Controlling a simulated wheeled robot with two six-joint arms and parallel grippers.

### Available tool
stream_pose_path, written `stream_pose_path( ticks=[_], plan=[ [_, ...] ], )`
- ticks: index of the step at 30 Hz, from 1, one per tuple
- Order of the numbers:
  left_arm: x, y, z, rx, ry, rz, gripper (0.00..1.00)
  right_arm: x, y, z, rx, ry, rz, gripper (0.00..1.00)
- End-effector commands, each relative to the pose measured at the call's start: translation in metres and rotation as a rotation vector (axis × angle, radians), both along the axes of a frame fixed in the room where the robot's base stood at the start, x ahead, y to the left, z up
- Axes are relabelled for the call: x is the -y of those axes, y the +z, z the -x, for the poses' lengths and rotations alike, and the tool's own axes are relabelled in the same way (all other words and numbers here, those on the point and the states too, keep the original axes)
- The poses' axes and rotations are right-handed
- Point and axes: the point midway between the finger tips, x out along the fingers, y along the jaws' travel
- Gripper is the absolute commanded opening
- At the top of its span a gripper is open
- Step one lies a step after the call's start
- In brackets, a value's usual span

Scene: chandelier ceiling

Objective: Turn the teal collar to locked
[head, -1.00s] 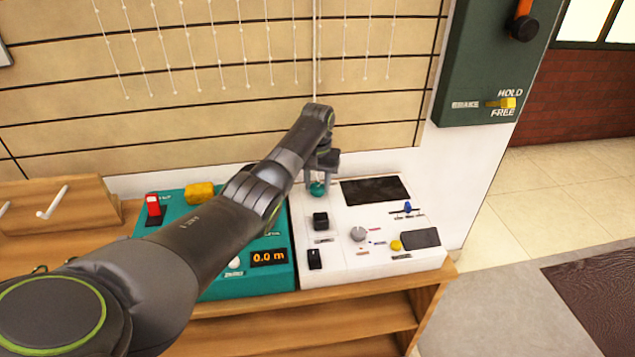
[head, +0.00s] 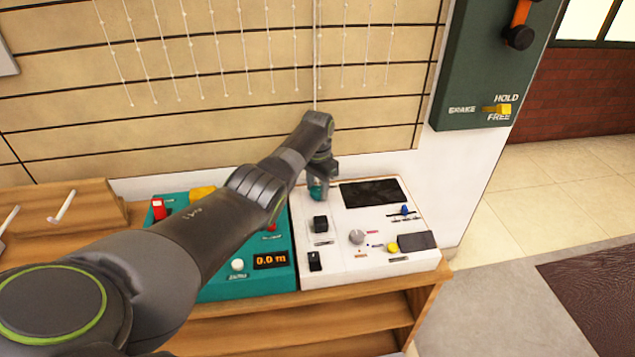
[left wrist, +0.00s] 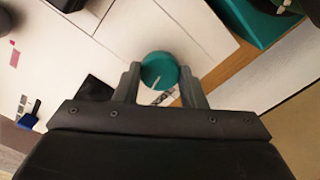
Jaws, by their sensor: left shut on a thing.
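The teal collar (head: 317,190) is a small round knob at the back left of the white panel (head: 345,268). It also shows in the left wrist view (left wrist: 159,68), with a pale line on its face. My left gripper (head: 318,184) points down over the collar. In the left wrist view its fingers (left wrist: 161,82) stand on either side of the collar and are shut on it. The collar's label is mostly hidden by the collar and fingers. My right gripper does not show in either view.
The white panel carries a black knob (head: 320,223), a grey dial (head: 357,237), a yellow knob (head: 392,247) and a blue lever (head: 405,210). A teal box (head: 225,287) with a display stands to its left. A green wall box (head: 478,60) hangs at the right.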

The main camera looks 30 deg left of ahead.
Motion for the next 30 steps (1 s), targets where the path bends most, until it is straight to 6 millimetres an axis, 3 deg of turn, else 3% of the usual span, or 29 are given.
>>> stream_pose_path(
  ticks=[12,30],
  plan=[
    [0.0001,0.0022,-0.0014,0.004,-0.223,-0.001,0.14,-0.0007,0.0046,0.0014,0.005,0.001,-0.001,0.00],
    [0.0001,0.0022,-0.0019,0.006,-0.267,-0.001,0.14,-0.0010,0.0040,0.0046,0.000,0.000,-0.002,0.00]
  ],
)
